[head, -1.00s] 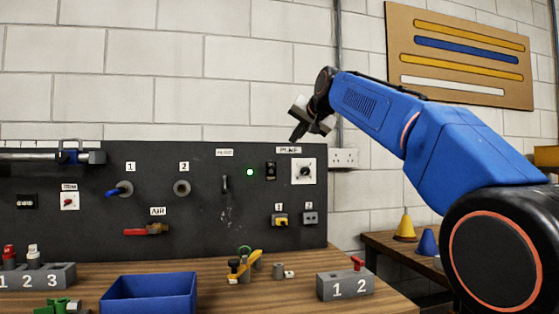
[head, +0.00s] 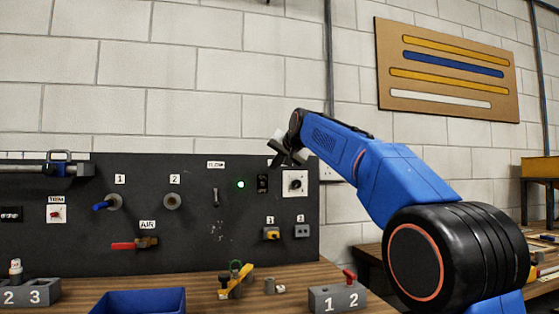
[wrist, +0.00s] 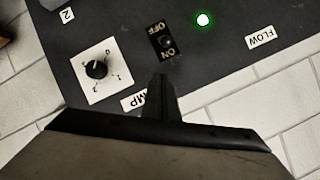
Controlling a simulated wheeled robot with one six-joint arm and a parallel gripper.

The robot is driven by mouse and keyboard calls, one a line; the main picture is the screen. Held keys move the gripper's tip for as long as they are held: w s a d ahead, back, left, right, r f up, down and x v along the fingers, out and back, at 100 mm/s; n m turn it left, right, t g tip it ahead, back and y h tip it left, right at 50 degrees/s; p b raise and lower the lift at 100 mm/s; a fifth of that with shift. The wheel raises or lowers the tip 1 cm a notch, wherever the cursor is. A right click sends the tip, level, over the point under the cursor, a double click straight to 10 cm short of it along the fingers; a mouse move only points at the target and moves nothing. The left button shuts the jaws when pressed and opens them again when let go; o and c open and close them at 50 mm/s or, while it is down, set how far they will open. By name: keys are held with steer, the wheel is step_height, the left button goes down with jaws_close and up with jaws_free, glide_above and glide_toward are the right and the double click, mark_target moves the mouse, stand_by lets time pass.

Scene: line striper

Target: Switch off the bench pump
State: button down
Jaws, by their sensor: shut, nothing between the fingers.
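The bench pump's switch is a small black rocker (head: 262,183) on the dark panel. In the wrist view the rocker (wrist: 163,42) shows upside down, with OFF and ON markings; I cannot tell which side is pressed in. A green lamp (head: 240,184) glows beside it, and also in the wrist view (wrist: 203,20). My gripper (head: 275,161) is shut and empty, just above and right of the rocker in the head view. In the wrist view its fingertips (wrist: 160,80) lie close to the ON end, with no contact visible. My gripper partly covers the PUMP label (wrist: 134,101).
A white-plated dial (head: 294,183) sits right of the rocker, near my gripper. A lever (head: 215,197) is at its left. Yellow and grey connectors (head: 271,234) are below. A blue bin (head: 140,302) and a numbered grey block (head: 337,298) stand on the bench.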

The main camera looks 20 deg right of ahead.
mark_target(264, 182)
steer(key=shift+s+a+f, duration=0.25)
steer(key=shift+a+f, duration=0.3)
steer(key=shift+f, duration=0.15)
steer(key=shift+s+a+f, duration=0.25)
steer(key=shift+a+f, duration=0.25)
steer(key=shift+f, duration=0.2)
